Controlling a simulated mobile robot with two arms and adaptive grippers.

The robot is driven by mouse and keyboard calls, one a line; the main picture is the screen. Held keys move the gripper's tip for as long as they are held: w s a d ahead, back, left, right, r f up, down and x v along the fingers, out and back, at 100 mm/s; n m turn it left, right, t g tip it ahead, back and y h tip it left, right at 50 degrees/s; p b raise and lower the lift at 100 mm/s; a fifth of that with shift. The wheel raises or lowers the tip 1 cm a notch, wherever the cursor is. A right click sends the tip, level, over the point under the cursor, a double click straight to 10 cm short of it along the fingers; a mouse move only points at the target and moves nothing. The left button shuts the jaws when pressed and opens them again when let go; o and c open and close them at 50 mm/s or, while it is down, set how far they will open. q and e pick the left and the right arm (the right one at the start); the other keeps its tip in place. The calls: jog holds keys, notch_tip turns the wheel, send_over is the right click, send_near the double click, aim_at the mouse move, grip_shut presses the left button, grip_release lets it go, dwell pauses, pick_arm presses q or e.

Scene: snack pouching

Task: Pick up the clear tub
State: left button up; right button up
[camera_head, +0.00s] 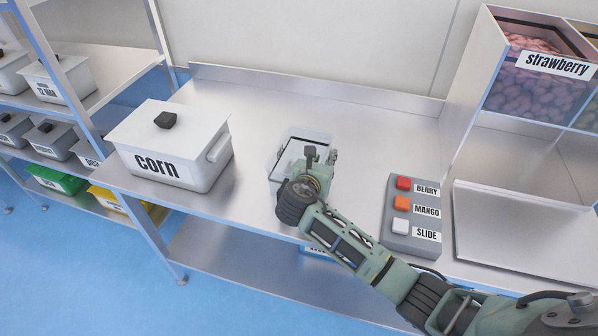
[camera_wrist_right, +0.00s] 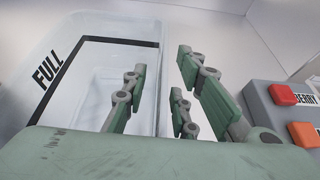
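The clear tub (camera_head: 279,160) stands on the steel table near the middle of the head view, with my right arm covering part of it. In the right wrist view the tub (camera_wrist_right: 69,88) has a dark rim line and the word FULL on its left. My right gripper (camera_head: 322,158) is at the tub's right side. In the wrist view its fingers (camera_wrist_right: 165,75) are spread, with the tub's right wall showing between them. Contact with the wall cannot be told. My left gripper is out of view.
A white lidded corn bin (camera_head: 200,137) stands left of the tub. A grey button box (camera_head: 409,243) with red, orange and white buttons is to the right. A strawberry dispenser (camera_head: 545,85) and a steel tray (camera_head: 520,225) are farther right. The table behind the tub is clear.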

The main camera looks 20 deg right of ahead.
jog(key=shift+c, duration=0.2)
grip_shut()
jog(key=shift+r, duration=0.1)
dwell(0.5)
